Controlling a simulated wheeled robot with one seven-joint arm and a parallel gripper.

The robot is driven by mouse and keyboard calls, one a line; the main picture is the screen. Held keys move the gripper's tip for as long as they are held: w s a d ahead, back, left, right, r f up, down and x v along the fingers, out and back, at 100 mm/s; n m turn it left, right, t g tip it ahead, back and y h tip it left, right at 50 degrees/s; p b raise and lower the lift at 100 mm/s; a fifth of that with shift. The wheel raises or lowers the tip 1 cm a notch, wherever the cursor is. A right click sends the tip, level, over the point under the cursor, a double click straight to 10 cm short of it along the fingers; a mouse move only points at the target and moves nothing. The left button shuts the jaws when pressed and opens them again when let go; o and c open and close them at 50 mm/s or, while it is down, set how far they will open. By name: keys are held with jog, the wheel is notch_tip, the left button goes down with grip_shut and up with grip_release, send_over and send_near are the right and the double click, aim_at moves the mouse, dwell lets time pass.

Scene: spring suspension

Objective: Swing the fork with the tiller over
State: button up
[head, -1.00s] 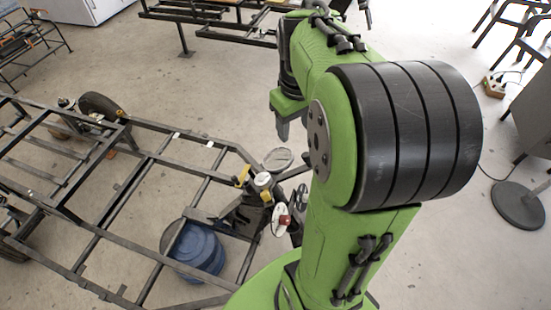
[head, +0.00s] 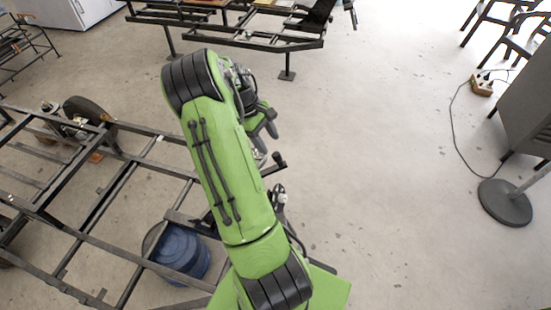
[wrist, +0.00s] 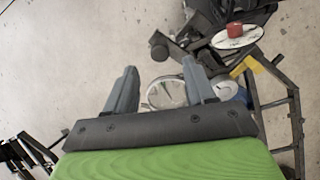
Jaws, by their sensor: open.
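My gripper (wrist: 160,68) is open and empty in the wrist view, its two grey fingers apart. In the head view my gripper (head: 266,124) is partly hidden behind my own arm. The tiller, a dark bar with a black knob (wrist: 158,47), lies just beyond the fingertips in the wrist view; I cannot tell the height gap. Its end (head: 278,160) shows just right of my arm in the head view. The fork assembly (wrist: 222,62) lies to the right of the fingers, with dark brackets and a white disc with a red cap (wrist: 235,32). My arm hides most of it in the head view.
The black metal frame (head: 95,215) fills the left of the head view, with a blue drum (head: 183,252) in it. A round pale dish (wrist: 166,93) shows between my fingers. Another frame (head: 230,38) stands behind. The floor on the right is free up to a stand base (head: 505,203).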

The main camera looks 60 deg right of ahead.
aim_at(275, 154)
jog(key=x, duration=0.8)
jog(key=shift+s+f, duration=0.1)
jog(key=shift+f, duration=0.15)
grip_shut()
